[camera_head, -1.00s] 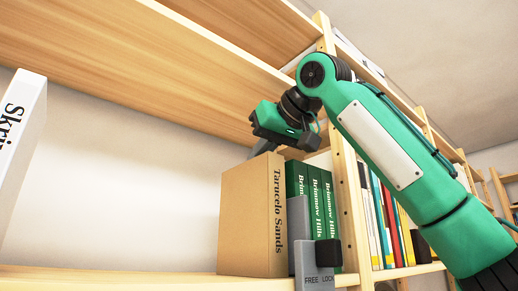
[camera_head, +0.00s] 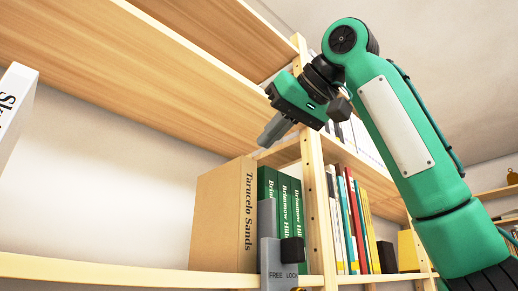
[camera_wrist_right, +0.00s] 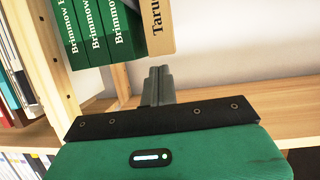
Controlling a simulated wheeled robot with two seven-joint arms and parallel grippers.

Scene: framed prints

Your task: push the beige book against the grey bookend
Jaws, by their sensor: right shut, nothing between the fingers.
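The beige book (camera_head: 219,218), lettered "Tarucelo Sands", stands upright on the shelf left of several green books (camera_head: 267,183). The grey bookend (camera_head: 268,222) is at the shelf front, right of the beige spine and partly covering the green books; it carries a black block and lettering like "FREE LOCK". Any gap between book and bookend is hard to judge. My right gripper (camera_head: 268,138) is shut and empty, above and apart from the books. In the right wrist view, its fingers (camera_wrist_right: 160,72) show below the beige book (camera_wrist_right: 159,28). My left gripper is out of view.
An upper shelf board (camera_head: 130,85) spans above the books. A wooden upright (camera_head: 316,210) stands right of the green books, with coloured books (camera_head: 353,225) beyond. A white book (camera_head: 12,105) is at far left; the shelf between is clear.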

